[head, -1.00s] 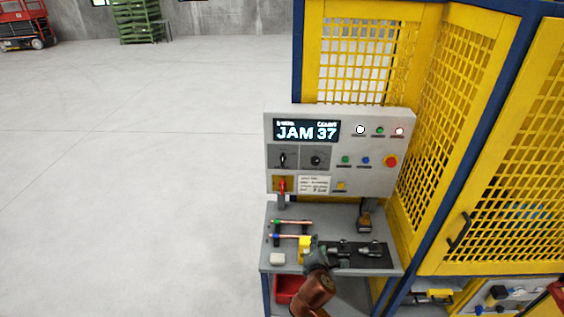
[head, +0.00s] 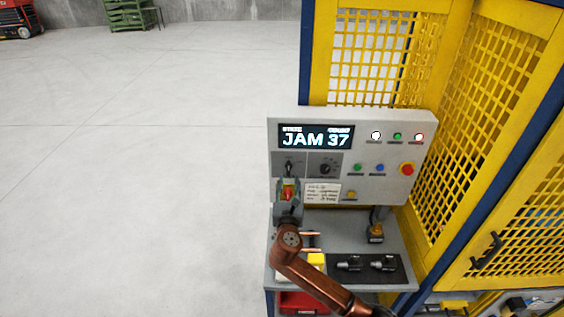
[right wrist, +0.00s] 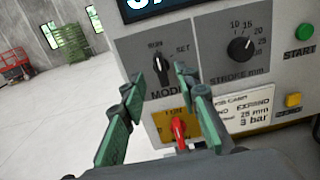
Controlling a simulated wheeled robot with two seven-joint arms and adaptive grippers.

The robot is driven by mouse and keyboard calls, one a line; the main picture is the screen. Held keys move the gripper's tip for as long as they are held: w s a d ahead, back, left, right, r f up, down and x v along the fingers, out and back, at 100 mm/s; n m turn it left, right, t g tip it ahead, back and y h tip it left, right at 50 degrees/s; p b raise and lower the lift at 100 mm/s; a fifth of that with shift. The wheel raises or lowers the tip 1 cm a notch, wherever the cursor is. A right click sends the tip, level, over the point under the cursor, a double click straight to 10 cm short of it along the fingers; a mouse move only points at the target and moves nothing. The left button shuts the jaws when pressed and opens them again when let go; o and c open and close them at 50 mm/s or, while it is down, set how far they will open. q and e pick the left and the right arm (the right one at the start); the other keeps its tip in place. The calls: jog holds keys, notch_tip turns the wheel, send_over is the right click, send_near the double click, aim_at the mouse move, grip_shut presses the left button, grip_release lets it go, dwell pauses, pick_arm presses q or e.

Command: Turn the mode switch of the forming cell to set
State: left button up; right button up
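The mode switch (right wrist: 161,68) is a black knob on a dark grey plate with RUN at its upper left and SET at its upper right. The knob looks turned toward RUN. In the head view the switch (head: 289,168) sits below the JAM 37 display. My right gripper (head: 288,187) is just below and in front of it. In the right wrist view my right gripper (right wrist: 158,85) is open, its two green fingers apart with nothing between them. The fingertips reach just below the knob and appear apart from it. My left gripper is out of view.
A red lever (right wrist: 179,130) on a yellow plate lies just below the switch. The stroke knob (right wrist: 240,48) is to its right. The bench (head: 340,222) below holds copper tubes (head: 311,240) and a dark mat (head: 330,265). Yellow mesh fencing (head: 500,120) stands at right.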

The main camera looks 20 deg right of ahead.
aim_at(289, 167)
jog(key=x, duration=0.3)
jog(key=p+x, duration=0.1)
jog(key=x, duration=0.2)
jog(key=shift+w+a+r, duration=0.1)
jog(key=shift+w+r, duration=0.05)
jog(key=shift+w, duration=0.65)
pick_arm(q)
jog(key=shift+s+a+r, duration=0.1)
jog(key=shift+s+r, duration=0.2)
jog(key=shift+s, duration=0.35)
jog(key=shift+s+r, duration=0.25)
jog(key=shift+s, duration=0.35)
pick_arm(e)
jog(key=shift+d, duration=0.25)
grip_shut()
